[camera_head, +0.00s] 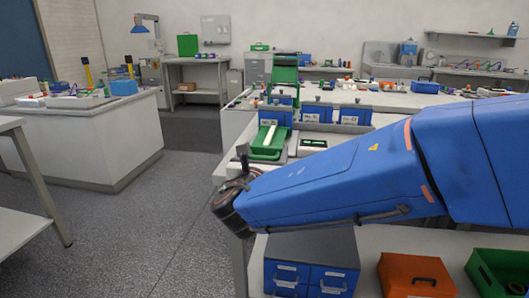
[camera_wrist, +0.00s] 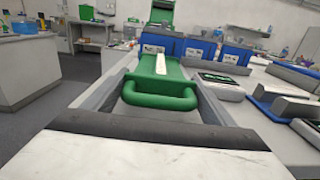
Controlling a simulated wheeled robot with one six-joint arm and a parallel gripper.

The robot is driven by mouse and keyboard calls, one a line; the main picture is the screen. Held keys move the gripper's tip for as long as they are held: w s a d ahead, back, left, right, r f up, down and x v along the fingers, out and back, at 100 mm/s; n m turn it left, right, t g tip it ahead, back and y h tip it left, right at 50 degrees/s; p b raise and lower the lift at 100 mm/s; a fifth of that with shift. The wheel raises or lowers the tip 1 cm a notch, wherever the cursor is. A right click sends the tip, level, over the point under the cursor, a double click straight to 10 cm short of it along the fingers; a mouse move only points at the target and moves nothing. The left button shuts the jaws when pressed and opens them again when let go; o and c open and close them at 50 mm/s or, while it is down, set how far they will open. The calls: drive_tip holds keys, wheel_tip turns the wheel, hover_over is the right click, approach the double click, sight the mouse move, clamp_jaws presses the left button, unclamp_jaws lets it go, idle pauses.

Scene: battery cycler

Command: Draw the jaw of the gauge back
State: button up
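The gauge appears to be the green slide (camera_wrist: 155,73) with a white strip along its top, between grey side rails. A green loop handle (camera_wrist: 160,97) stands on its near end, facing the wrist camera. In the head view the green slide (camera_head: 270,141) lies near the left end of the far bench, just beyond my arm's tip. My gripper (camera_head: 243,158) shows only as a small dark part at the end of the blue arm, near the slide's left side. Its fingers are not clear in either view. No contact with the handle shows.
Blue bins (camera_head: 310,112) stand behind the slide, with a green box (camera_head: 285,70) beyond. A flat device (camera_head: 312,145) lies to its right. A blue drawer unit (camera_head: 311,276), an orange box (camera_head: 414,274) and a green crate (camera_head: 500,270) are nearer. The aisle floor at left is clear.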

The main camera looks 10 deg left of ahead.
sight(262, 157)
drive_tip(key=c, duration=0.4)
drive_tip(key=shift+s, duration=1.7)
drive_tip(key=o, duration=1.1)
drive_tip(key=shift+s, duration=0.1)
drive_tip(key=s, duration=1.7)
drive_tip(key=shift+s+a, duration=0.2)
drive_tip(key=shift+a, duration=0.15)
